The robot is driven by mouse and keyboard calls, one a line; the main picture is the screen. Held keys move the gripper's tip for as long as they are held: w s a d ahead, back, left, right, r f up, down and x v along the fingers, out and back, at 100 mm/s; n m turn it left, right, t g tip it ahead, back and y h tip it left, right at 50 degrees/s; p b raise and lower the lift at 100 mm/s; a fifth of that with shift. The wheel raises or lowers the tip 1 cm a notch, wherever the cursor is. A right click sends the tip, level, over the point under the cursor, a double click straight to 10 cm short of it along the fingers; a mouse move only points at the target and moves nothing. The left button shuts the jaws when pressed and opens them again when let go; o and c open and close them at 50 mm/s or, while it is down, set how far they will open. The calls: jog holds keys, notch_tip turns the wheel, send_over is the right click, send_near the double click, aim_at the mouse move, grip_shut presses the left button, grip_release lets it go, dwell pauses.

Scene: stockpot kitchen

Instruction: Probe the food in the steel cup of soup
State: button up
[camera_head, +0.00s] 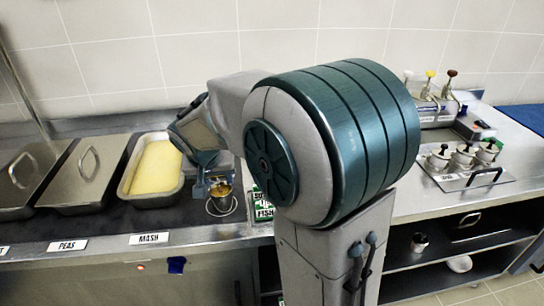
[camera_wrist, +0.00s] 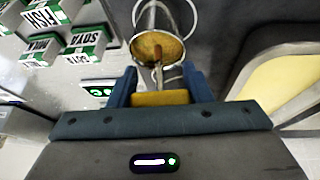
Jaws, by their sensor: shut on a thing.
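The steel cup (camera_head: 222,207) stands in a wire ring on the dark counter strip, right of the mash pan. The wrist view shows the cup (camera_wrist: 142,20) with orange-brown soup (camera_wrist: 162,46) at its mouth. My gripper (camera_head: 209,184) is close by the cup. In the wrist view my gripper (camera_wrist: 160,86) is shut on the yellow handle of a probe (camera_wrist: 160,98). The probe's thin stem points to the cup and overlaps the soup. I cannot tell how deep the tip is, or whether it touches the food.
An open pan of yellow mash (camera_head: 155,168) lies left of the cup, with lidded pans (camera_head: 87,170) beyond it. Green-and-white label boxes (camera_head: 262,204) stand just right of the cup. Pump dispensers (camera_head: 447,97) and lidded pots (camera_head: 463,158) are on the right counter.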

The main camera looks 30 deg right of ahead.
jog(key=shift+s+r+p, duration=0.2)
jog(key=shift+r+p, duration=2.25)
jog(key=shift+r, duration=1.1)
jog(key=shift+f, duration=0.1)
